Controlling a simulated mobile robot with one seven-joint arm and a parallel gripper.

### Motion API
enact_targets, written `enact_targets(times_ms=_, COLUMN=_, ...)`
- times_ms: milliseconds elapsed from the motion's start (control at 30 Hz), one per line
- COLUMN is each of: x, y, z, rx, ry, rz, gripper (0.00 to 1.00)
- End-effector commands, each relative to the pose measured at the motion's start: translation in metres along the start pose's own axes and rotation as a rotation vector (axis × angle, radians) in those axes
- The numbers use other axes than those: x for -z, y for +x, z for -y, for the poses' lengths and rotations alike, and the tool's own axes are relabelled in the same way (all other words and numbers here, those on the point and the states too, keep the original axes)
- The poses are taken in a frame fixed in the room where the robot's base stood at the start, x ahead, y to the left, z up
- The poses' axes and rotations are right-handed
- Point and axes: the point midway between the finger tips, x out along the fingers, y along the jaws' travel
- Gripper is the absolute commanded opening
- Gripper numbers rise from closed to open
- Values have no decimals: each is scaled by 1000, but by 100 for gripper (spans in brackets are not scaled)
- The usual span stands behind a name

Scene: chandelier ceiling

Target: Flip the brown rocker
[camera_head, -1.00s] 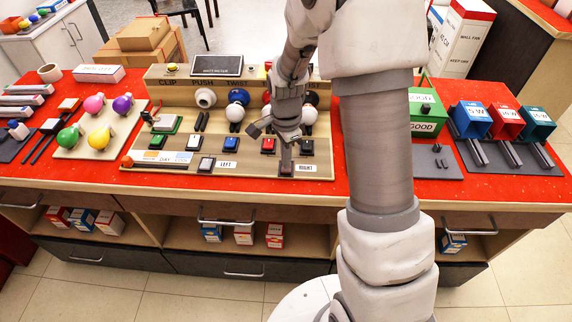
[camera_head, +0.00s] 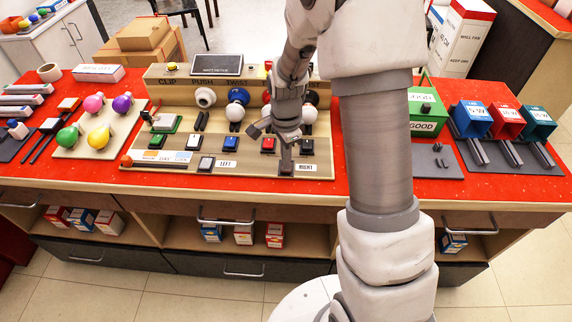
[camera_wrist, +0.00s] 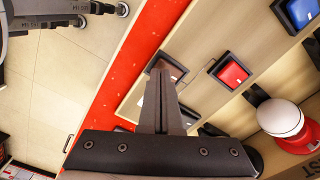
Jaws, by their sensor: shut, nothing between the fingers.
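The brown rocker (camera_head: 286,174) sits in a dark frame at the front edge of the wooden switch panel, just left of the RIGHT label. In the wrist view the brown rocker (camera_wrist: 174,68) shows at the tip of my fingers, partly hidden by them. My gripper (camera_head: 286,164) points down onto it, with its fingers together and empty. In the wrist view my gripper's fingertips (camera_wrist: 160,74) overlap the rocker; whether they press it, I cannot tell. Which way the rocker is tilted is not clear.
A red rocker (camera_head: 268,145), a blue rocker (camera_head: 230,143) and other switches stand behind on the same panel. Bulbs in sockets line its raised back. A board of coloured bulbs (camera_head: 88,150) lies left. Coloured bins (camera_head: 505,122) stand right. Red countertop is bare in front.

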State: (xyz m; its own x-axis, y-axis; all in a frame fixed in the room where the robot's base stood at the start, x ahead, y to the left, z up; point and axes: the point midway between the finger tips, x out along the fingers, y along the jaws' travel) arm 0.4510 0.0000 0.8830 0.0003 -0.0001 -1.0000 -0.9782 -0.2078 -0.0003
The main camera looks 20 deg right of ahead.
Motion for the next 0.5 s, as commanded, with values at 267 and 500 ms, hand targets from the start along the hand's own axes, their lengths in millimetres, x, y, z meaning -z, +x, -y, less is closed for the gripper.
enact_targets(times_ms=267, x=0, y=5, z=0, rx=0, ry=0, rz=0, gripper=0)
enact_targets(times_ms=500, x=0, y=9, z=0, rx=0, ry=0, rz=0, gripper=0)
